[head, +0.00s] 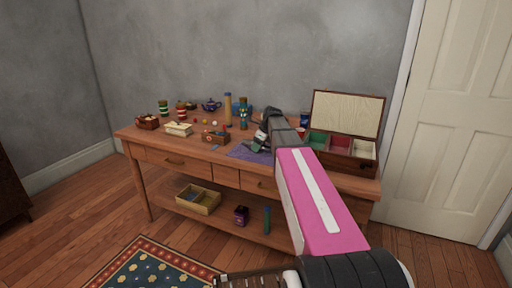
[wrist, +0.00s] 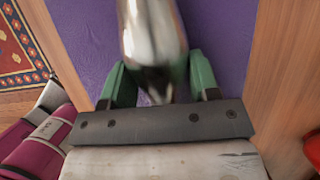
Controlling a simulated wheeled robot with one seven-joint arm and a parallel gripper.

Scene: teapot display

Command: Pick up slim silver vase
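The slim silver vase (wrist: 152,40) shows shiny and blurred at the top centre of the wrist view, over the purple cloth (wrist: 222,40). Its narrow end points toward my palm. My gripper (wrist: 160,80) has one green finger on each side of it, partly closed, and both fingertips meet the vase's sides. In the head view my gripper (head: 260,142) is above the purple cloth (head: 245,152) on the table, and my forearm and hand hide most of the vase there. Whether the vase touches the cloth cannot be told.
The wooden table (head: 205,167) holds an open compartment box (head: 345,140) on the right, a blue teapot (head: 211,104), a tall tan cylinder (head: 228,108), a patterned vase (head: 243,116) and small boxes on the left. A basket (head: 198,200) sits on the lower shelf.

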